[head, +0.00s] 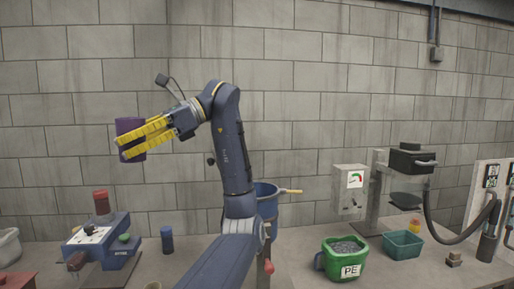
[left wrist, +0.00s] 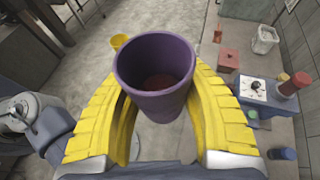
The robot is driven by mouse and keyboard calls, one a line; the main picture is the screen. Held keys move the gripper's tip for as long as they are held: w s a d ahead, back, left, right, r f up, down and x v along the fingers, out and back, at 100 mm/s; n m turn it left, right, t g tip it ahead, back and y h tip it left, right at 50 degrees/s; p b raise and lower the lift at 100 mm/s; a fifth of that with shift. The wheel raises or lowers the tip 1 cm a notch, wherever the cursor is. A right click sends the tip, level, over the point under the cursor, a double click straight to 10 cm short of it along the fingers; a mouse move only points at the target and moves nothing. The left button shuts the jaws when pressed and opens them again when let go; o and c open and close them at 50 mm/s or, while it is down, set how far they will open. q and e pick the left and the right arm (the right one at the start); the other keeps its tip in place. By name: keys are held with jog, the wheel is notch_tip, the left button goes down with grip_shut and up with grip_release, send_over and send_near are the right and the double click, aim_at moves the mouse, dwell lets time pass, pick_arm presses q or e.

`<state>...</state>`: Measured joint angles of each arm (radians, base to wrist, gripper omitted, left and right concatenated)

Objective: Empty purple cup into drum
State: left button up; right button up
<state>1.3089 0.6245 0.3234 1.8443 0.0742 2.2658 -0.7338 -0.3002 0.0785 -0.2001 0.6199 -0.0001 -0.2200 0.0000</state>
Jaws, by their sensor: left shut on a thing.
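The purple cup (head: 130,125) is at the upper left of the head view, raised well above the bench and roughly upright. My left gripper (head: 143,138) is shut on it, with its yellow fingers on both sides of the cup. In the left wrist view the cup (left wrist: 153,95) shows its open mouth, with something dark red inside low down. A blue drum-like vessel (head: 267,199) with a wooden handle stands on the bench behind my left arm, which hides part of it. The cup is up and to the left of it, well apart. My right gripper is not in view.
A blue machine (head: 100,240) with a red knob stands at left, beside a dark blue cylinder (head: 167,240). A green tub marked PE (head: 347,270) holds grey material. A teal bin (head: 403,245) and a stand machine (head: 410,160) are at right.

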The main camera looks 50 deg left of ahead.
pick_arm(q)
jog(key=w+a+f+m+t+y, duration=0.4)
jog(key=a+m, duration=0.1)
jog(key=a, duration=0.3)
jog(key=w+a+f+m+t+y, duration=0.35)
jog(key=a+m+t, duration=0.2)
jog(key=a, duration=0.25)
jog(key=w+a+f+m+t+y, duration=0.35)
jog(key=a+m, duration=0.25)
jog(key=a, duration=0.3)
jog(key=w+a+r+m+t+h, duration=0.25)
jog(key=w+m+t, duration=0.4)
jog(key=w, duration=0.75)
jog(key=w+d+r+m+t+h, duration=0.2)
jog(key=w, duration=0.4)
jog(key=w+d+r+m+t+h, duration=0.2)
jog(key=w+d+r+m+t, duration=0.1)
jog(key=w, duration=0.3)
jog(key=shift+d+r, duration=0.3)
jog(key=shift+r, duration=0.05)
jog(key=shift+h, duration=0.25)
